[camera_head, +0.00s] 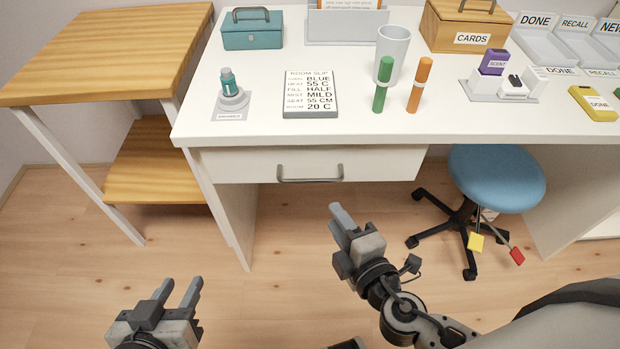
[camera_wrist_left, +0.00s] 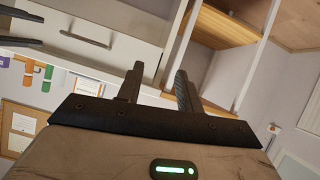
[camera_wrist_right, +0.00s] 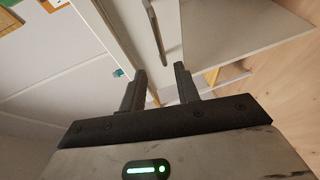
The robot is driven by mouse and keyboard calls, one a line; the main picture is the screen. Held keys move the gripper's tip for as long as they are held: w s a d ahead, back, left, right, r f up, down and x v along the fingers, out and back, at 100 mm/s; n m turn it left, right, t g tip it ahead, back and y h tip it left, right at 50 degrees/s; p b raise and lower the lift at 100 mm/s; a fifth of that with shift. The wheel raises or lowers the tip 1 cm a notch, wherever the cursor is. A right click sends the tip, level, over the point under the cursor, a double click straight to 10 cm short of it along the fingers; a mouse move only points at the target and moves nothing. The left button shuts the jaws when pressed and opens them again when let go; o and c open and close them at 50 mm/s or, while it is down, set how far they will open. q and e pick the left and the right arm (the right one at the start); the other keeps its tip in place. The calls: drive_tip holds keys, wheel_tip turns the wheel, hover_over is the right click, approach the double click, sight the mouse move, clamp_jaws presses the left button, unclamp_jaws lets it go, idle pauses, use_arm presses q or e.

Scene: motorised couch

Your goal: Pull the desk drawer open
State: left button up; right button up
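The desk drawer (camera_head: 235,167) has a white front under the left part of the desktop and looks closed. Its grey bar handle (camera_head: 310,179) is at the middle of the front. The handle also shows in the left wrist view (camera_wrist_left: 86,40) and in the right wrist view (camera_wrist_right: 155,32), beyond the fingertips. My right gripper (camera_head: 350,216) is open and empty, in front of and below the handle, apart from it. Its fingers show spread in the right wrist view (camera_wrist_right: 160,70). My left gripper (camera_head: 180,286) is open and empty, low at the left, farther from the drawer.
A wooden shelf unit (camera_head: 110,50) stands left of the white desk (camera_head: 255,133). A blue stool (camera_head: 497,178) stands right of the drawer. A room slip (camera_head: 311,93), green and orange tubes and a cup (camera_head: 392,48) are on the desktop. The floor before the drawer is clear.

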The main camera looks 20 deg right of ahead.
sight(310, 179)
drive_tip(key=p+x, duration=0.1)
drive_tip(key=x, duration=1.2)
drive_tip(key=shift+r, duration=0.1)
clamp_jaws()
